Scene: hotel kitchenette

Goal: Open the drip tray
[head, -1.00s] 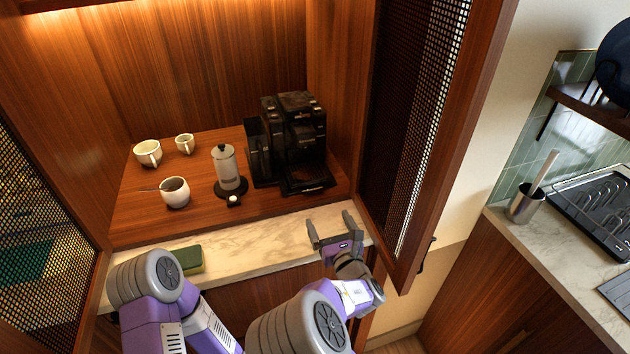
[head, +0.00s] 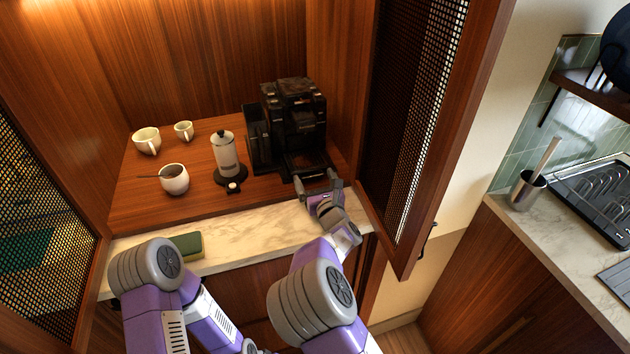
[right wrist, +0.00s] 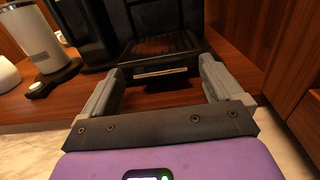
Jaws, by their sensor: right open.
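The black coffee machine (head: 292,120) stands on the wooden cabinet shelf. Its drip tray (head: 308,164) is at the bottom front, and it also shows in the right wrist view (right wrist: 160,47) with a pale strip on its front edge. My right gripper (head: 319,183) is open just in front of the drip tray. My left gripper is not visible; only my left arm shows at the lower left.
A white and black frother (head: 226,155) stands left of the machine. White cups (head: 147,140) and a bowl-like cup with a spoon (head: 174,180) are further left. A green sponge (head: 187,245) lies on the marble ledge. An open mesh door (head: 410,120) stands close on the right.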

